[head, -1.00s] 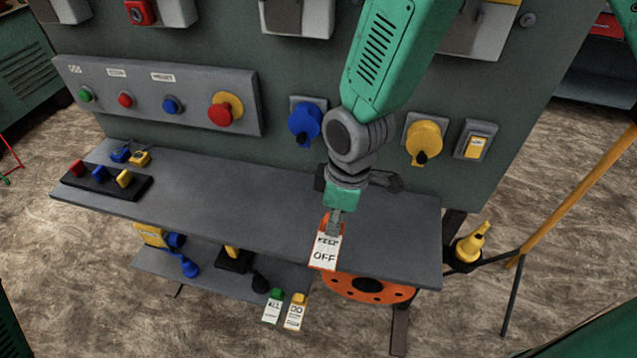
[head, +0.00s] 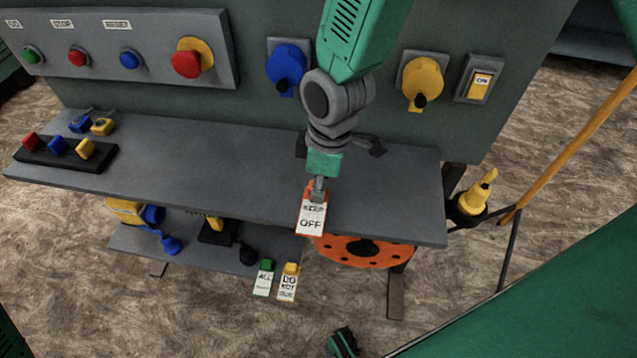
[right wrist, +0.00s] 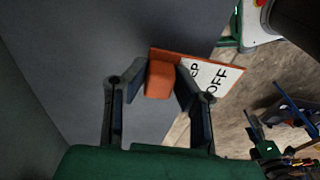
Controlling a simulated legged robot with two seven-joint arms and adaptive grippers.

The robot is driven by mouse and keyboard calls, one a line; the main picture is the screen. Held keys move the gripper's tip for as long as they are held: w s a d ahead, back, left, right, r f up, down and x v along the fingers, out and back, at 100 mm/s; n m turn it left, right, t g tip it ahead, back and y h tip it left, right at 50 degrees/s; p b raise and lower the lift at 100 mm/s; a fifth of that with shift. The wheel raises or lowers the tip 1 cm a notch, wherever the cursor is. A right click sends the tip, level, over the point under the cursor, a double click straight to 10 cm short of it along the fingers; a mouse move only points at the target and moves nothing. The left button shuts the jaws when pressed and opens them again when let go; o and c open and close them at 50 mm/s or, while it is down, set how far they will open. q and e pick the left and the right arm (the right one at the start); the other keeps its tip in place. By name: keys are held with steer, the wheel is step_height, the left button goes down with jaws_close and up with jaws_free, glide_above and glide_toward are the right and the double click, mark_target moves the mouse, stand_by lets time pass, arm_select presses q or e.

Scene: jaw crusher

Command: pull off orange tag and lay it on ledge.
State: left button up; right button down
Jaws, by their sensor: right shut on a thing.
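The orange tag (head: 311,215) has a white face reading "KEEP OFF". My right gripper (head: 319,186) is shut on its orange grip block, which shows between the two fingers (right wrist: 160,80) in the right wrist view. The tag is at the front edge of the grey ledge (head: 220,180), with its lower part past the edge. I cannot tell whether it touches the ledge.
A block with red, blue and yellow pieces (head: 65,152) stands on the ledge's left end. Green (head: 264,278) and yellow (head: 288,282) tags hang on the lower shelf's front. An orange disc (head: 365,250) is under the ledge. The ledge's middle is clear.

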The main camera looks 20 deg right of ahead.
steer(key=shift+d+f+b, duration=0.25)
steer(key=shift+f+b, duration=0.05)
steer(key=shift+f, duration=0.3)
steer(key=shift+d, duration=0.1)
steer(key=shift+a+f, duration=0.1)
steer(key=shift+a, duration=0.15)
steer(key=shift+d+f, duration=0.1)
steer(key=shift+f, duration=0.15)
steer(key=c, duration=1.2)
jaws_free()
